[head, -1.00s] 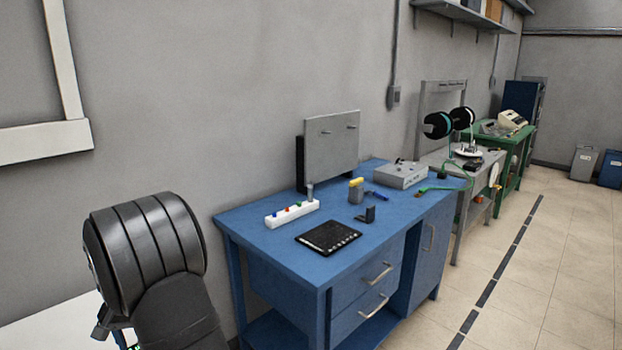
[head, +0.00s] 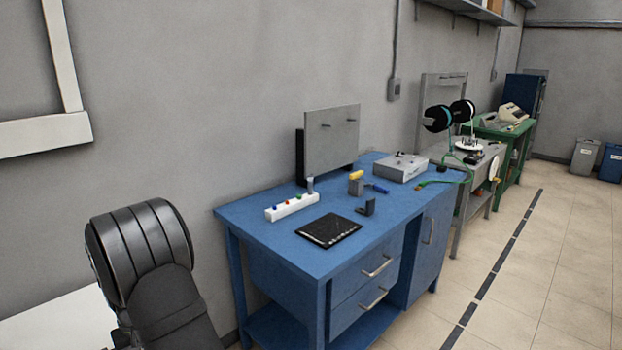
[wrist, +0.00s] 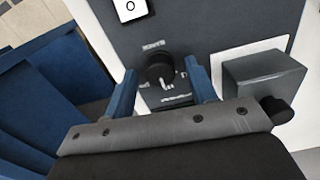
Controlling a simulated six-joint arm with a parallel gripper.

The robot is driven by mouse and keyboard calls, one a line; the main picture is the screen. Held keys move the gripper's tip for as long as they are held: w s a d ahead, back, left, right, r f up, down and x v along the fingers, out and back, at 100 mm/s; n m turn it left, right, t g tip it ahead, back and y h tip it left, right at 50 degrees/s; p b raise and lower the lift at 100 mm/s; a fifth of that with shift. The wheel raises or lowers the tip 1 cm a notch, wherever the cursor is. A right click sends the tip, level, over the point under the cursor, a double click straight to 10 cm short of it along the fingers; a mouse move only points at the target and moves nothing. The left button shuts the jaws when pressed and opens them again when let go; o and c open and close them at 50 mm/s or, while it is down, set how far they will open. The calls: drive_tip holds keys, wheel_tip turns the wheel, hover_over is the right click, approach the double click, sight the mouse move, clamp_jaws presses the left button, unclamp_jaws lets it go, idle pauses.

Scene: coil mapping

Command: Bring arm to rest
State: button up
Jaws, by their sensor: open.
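My arm (head: 150,265) shows in the head view at the lower left as black, ribbed links, bent over. My gripper is hidden in the head view. In the wrist view, my gripper (wrist: 163,88) has two blue fingers standing apart, with nothing held between them. A round black part with a small light piece shows between and beyond the fingertips; I cannot tell how far it is from them.
A blue workbench (head: 285,240) stands right of my arm, bearing a black tablet-like pad (head: 328,230), a white strip with coloured knobs (head: 291,206) and a grey box (head: 401,167). A wall is behind. Tiled floor (head: 560,260) is clear at right.

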drive_tip(key=n, duration=0.3)
drive_tip(key=shift+n, duration=0.3)
wheel_tip(320, 180, up, 8)
drive_tip(key=shift+r, duration=0.2)
drive_tip(key=o, duration=1)
drive_tip(key=shift+o, duration=0.3)
drive_tip(key=s+a+r+m, duration=0.2)
drive_tip(key=s+r, duration=0.7)
drive_tip(key=s, duration=0.5)
drive_tip(key=shift+a+m, duration=0.4)
drive_tip(key=shift+a, duration=0.05)
wheel_tip(320, 180, down, 10)
drive_tip(key=shift+s, duration=0.35)
